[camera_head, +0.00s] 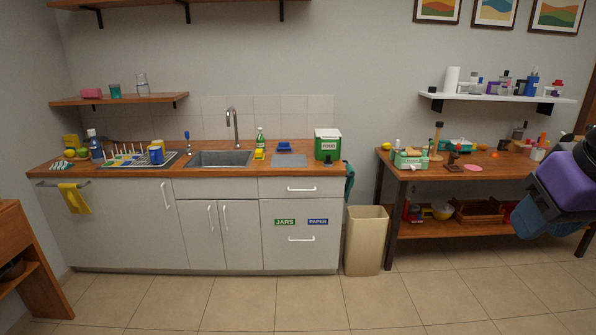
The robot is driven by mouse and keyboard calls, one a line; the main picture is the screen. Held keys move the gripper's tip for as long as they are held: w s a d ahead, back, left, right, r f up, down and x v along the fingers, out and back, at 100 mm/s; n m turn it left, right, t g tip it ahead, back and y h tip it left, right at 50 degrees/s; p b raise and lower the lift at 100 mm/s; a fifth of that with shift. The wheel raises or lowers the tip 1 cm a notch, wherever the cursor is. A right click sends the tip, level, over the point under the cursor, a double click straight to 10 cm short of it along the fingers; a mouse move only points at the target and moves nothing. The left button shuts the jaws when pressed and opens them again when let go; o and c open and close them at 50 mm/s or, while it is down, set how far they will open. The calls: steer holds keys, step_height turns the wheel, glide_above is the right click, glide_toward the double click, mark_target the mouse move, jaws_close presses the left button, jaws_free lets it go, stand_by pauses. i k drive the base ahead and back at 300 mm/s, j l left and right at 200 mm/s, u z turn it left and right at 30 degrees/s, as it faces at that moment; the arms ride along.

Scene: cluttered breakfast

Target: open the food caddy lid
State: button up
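The food caddy (328,148) is a green box with a white FOOD label on its front. It stands upright on the right end of the wooden counter, by the wall. Its pale lid (327,132) lies on top and looks shut. Part of my arm, purple, black and blue, shows at the right edge of the head view, far to the right of the caddy. I cannot make out my gripper's fingertips.
A small dark object (328,160) sits in front of the caddy. A grey mat (289,161) and the sink (221,158) are to its left. A tan bin (365,240) stands between the counter and a cluttered table (430,172). The tiled floor (290,300) in front is clear.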

mark_target(334, 133)
steer(key=i, duration=1.8)
steer(key=i+z, duration=0.2)
steer(key=i, duration=0.25)
steer(key=i+j+z, duration=0.15)
steer(key=i, duration=0.25)
steer(key=i+j+z, duration=0.2)
steer(key=i, duration=0.2)
